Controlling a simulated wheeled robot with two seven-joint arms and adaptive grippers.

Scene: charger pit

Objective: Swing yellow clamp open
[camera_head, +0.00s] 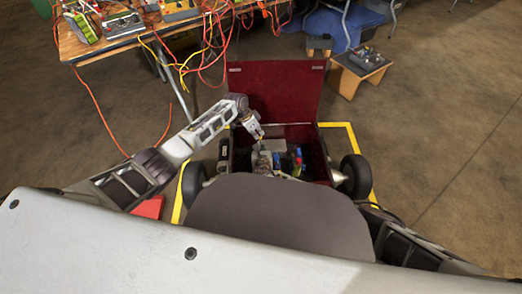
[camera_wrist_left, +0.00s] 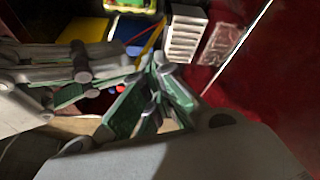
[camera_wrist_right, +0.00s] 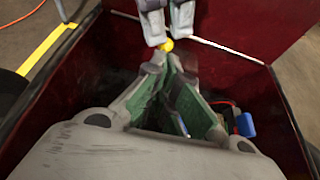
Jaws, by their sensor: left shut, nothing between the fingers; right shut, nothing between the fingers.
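An open dark red box (camera_head: 275,91) stands on the floor in front of me with its lid raised at the back. My left gripper (camera_head: 261,136) reaches into it from the left; in its own wrist view its green-padded fingers (camera_wrist_left: 157,62) are closed and empty. My right gripper is also inside the box; its fingers (camera_wrist_right: 168,55) are closed and empty, close to the left gripper. A small yellow piece (camera_wrist_right: 166,45) shows at the right fingertips, beside the left gripper; I cannot tell whether it is touched or whether it is the clamp. A yellow strip (camera_wrist_left: 152,38) lies beyond the left fingertips.
The box holds a white ribbed block (camera_wrist_left: 185,35), a blue piece (camera_wrist_right: 245,124) and wires. Wheels (camera_head: 356,176) flank the box. A cluttered table (camera_head: 110,42) with orange cables stands back left. A small stool (camera_head: 358,72) stands back right. Floor at right is clear.

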